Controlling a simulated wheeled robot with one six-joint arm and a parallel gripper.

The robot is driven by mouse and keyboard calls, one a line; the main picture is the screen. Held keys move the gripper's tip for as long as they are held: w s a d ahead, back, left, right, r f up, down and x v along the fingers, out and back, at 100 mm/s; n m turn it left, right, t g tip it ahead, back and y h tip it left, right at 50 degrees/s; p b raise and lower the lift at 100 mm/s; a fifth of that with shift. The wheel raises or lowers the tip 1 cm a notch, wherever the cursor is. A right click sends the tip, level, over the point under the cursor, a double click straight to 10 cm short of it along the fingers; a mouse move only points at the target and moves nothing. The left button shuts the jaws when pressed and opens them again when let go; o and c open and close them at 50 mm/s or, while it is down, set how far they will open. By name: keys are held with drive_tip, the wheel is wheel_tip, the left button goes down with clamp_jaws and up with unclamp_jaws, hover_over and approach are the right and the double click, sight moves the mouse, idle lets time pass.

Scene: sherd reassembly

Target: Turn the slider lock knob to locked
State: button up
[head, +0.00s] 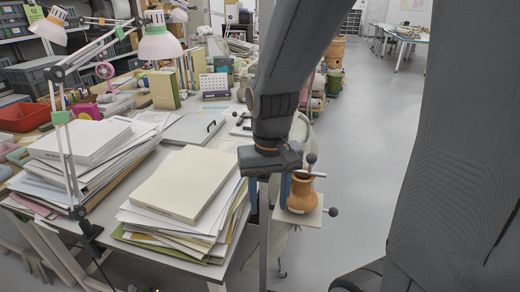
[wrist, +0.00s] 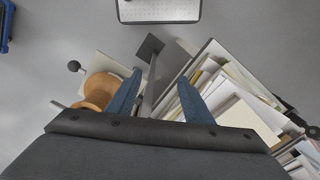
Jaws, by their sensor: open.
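A dark round knob (head: 333,211) sticks out at the right edge of a small pale platform (head: 312,217). A second dark knob (head: 311,158) stands on a rod above an orange-brown pot (head: 301,194) on that platform. I cannot tell which is the slider lock knob or how it is turned. One knob (wrist: 74,66) shows in the wrist view, left of the pot (wrist: 103,88). My gripper (head: 267,207) is open, pointing down left of the pot, its blue fingers apart and empty. In the wrist view my gripper (wrist: 159,76) has a grey post (wrist: 150,85) showing between its fingers.
A table bears tall paper stacks (head: 180,195) just left of my gripper; they lie right of the fingers in the wrist view (wrist: 235,95). A clamp lamp (head: 160,40) rises behind. Open floor (head: 375,130) lies to the right.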

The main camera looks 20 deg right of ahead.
drive_tip(key=w+r+m+p, duration=0.1)
drive_tip(key=w+r+p, duration=0.1)
drive_tip(key=r, duration=0.2)
drive_tip(key=w+d+r+m+p, duration=0.1)
drive_tip(key=w+r+m+p, duration=0.1)
drive_tip(key=r, duration=0.3)
drive_tip(key=w+r+m+p, duration=0.2)
drive_tip(key=r+p, duration=0.2)
drive_tip(key=shift+w+d+r, duration=0.15)
drive_tip(key=shift+w+d, duration=0.1)
drive_tip(key=shift+w, duration=0.1)
drive_tip(key=shift+f+p, duration=0.65)
drive_tip(key=shift+f, duration=3.25)
drive_tip(key=shift+c, duration=0.4)
drive_tip(key=shift+m, duration=0.3)
drive_tip(key=c, duration=1)
